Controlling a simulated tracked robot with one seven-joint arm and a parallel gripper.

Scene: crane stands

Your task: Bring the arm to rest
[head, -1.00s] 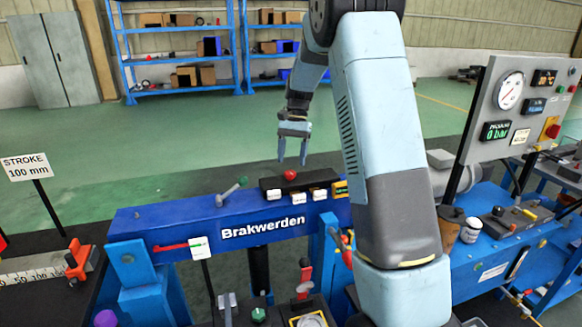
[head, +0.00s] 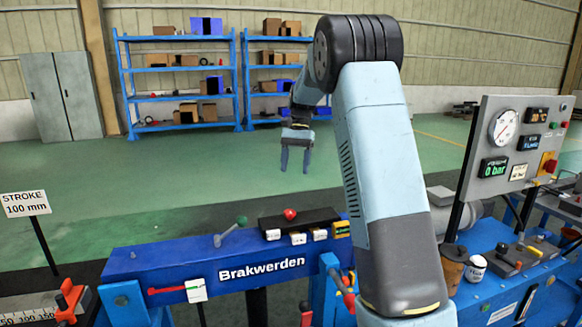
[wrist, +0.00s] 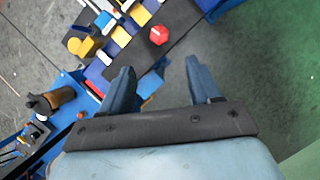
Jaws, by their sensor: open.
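My gripper (head: 295,158) hangs at the end of my raised arm in the head view, fingers pointing down. It is open and empty. It is above and beyond the blue beam marked Brakwerden (head: 215,265), over the green floor in the picture. In the wrist view my gripper (wrist: 165,85) shows two spread fingers with nothing between them. The red knob (head: 290,214) sits on a dark block on the beam, apart from the fingers. It also shows in the wrist view (wrist: 158,35), beyond the fingertips.
A gauge panel (head: 513,150) reading 0 bar stands at the right, by a blue bench with a brown cup (head: 452,265) and a white cup (head: 472,267). A STROKE 100 mm sign (head: 25,203) stands at the left. Blue shelves (head: 180,80) are far back. Open floor lies between.

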